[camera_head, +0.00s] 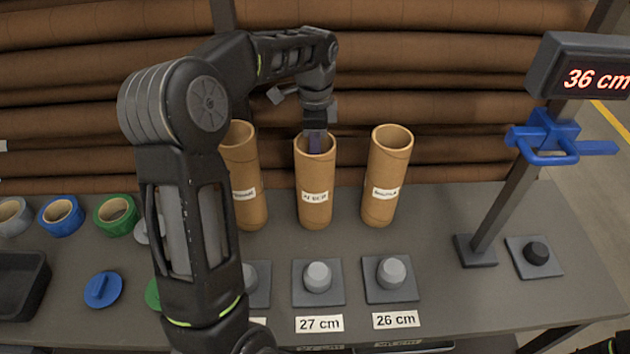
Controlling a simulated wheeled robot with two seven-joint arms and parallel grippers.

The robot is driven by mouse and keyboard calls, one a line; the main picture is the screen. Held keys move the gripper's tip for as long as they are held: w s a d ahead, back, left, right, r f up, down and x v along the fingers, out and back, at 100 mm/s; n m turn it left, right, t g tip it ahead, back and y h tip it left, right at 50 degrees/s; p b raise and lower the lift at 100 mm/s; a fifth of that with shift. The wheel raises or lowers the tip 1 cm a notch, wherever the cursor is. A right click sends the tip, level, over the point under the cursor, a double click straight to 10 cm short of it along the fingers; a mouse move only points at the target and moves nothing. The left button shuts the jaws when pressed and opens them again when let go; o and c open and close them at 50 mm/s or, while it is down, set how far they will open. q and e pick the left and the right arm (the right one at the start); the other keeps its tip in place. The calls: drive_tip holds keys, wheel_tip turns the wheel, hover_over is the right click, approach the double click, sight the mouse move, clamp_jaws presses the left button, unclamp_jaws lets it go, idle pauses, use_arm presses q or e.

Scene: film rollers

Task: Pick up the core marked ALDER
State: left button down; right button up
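Three brown cardboard cores stand upright in a row at the back of the grey table. The middle core (314,180) has a white label that looks like ALDER, though the print is small and blurred. The left core (246,180) is partly hidden by my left arm, and its label cannot be read clearly. The right core (387,175) has a label too small to read surely. My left gripper (315,143) points down at the mouth of the middle core, with its fingertips at or inside the rim. I cannot tell whether it grips the wall. My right gripper is out of view.
Square bases with grey knobs stand in front, by the 27 cm (319,323) and 26 cm (396,319) labels. A post with a blue clamp (548,138) and a 36 cm display (590,75) stands right. Tape rolls (62,216) and a black tray (20,285) lie left.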

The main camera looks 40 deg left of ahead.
use_arm(q)
wheel_tip(320, 180, up, 10)
drive_tip(key=shift+f+p, duration=0.25)
drive_tip(key=shift+p, duration=0.8)
drive_tip(key=shift+r+p, duration=0.35)
drive_tip(key=shift+f, duration=0.1)
